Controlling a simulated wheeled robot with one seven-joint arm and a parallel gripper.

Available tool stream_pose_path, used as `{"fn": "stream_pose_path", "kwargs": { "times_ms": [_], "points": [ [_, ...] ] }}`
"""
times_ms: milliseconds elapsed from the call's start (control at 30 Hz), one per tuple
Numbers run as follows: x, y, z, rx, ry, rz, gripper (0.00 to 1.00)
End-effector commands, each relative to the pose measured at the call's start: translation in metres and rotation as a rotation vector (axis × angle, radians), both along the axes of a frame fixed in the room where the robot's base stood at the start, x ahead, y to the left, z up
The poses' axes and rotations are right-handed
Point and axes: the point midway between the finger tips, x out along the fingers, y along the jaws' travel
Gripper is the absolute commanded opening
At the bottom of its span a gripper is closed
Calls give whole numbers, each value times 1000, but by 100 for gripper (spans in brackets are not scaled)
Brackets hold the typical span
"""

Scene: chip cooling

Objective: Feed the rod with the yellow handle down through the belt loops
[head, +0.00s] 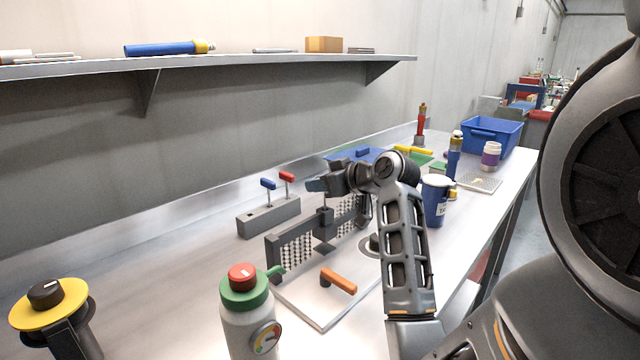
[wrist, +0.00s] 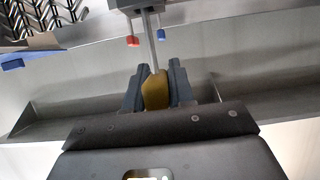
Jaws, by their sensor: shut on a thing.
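My gripper (wrist: 155,82) is shut on the yellow handle (wrist: 155,92) in the wrist view. The thin grey rod (wrist: 150,45) runs from the handle to a dark block (wrist: 135,3) at the top edge, where its far end is out of sight. In the head view my gripper (head: 317,185) is above the middle of the dark frame, over the dark block (head: 325,217). The belt halves, a left pale mesh (head: 292,246) and a right one (head: 349,211), hang on either side of that block. I cannot tell whether the rod is inside the loops.
A grey block with blue and red handles (head: 268,220) stands behind the frame. An orange-handled item (head: 338,281) lies on a pale board in front. A bottle with a red and green cap (head: 246,310) is near. A blue cup (head: 435,200) and blue bin (head: 490,135) stand right.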

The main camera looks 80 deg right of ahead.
Motion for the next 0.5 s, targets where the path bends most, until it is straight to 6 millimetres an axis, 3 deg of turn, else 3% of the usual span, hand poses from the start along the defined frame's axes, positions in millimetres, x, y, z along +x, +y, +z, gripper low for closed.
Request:
{"fn": "stream_pose_path", "kwargs": {
  "times_ms": [100, 133, 433, 500],
  "points": [
    [0, 0, 0, 0, 0, 0, 0],
    [0, 0, 0, 0, 0, 0, 24],
    [0, 0, 0, 0, 0, 0, 53],
    [0, 0, 0, 0, 0, 0, 53]
  ]
}}
